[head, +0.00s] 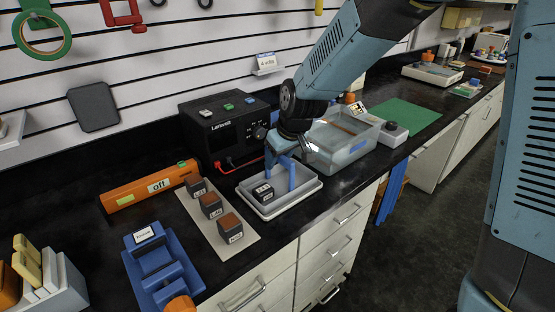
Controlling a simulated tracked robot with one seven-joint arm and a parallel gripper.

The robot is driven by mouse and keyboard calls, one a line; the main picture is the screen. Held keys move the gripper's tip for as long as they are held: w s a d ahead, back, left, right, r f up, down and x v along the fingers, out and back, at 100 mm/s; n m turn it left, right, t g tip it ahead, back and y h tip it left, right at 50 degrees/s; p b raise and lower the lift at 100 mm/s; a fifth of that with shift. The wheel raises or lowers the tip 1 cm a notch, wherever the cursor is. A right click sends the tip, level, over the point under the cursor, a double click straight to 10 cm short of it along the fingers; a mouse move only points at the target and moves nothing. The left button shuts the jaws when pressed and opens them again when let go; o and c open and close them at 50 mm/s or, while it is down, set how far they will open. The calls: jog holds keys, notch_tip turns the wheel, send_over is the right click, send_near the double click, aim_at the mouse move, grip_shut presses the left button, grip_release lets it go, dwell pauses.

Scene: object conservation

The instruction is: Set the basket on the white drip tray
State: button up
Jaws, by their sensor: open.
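The white drip tray (312,190) lies on the black counter, in front of the black power unit and left of the clear tank. A small dark block-like thing with a white label (263,193) sits in the left part of the tray.
A clear tank (338,152) with a brown rod across it stands right behind the tray. The black power unit (225,125) has a red cable. A pale board (240,252) with 3 brown-topped blocks, an orange bar (150,185) and a blue vise (160,262) are left.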

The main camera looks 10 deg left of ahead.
jog(key=v, duration=1.1)
jog(key=shift+r, duration=0.1)
jog(key=shift+s+d, duration=0.1)
jog(key=shift+d+r, duration=0.15)
jog(key=shift+d, duration=0.15)
jog(key=s+d+r+m+t+h, duration=0.1)
jog(key=s+d+r+m, duration=0.15)
jog(key=d, duration=0.65)
jog(key=s+d+r+m+t, duration=0.15)
jog(key=d+r, duration=0.25)
jog(key=d, duration=0.5)
jog(key=s+d+m+h, duration=0.2)
jog(key=s+d+m, duration=0.3)
jog(key=s+d, duration=0.6)
jog(key=shift+d+r+m, duration=0.4)
jog(key=shift+d, duration=0.55)
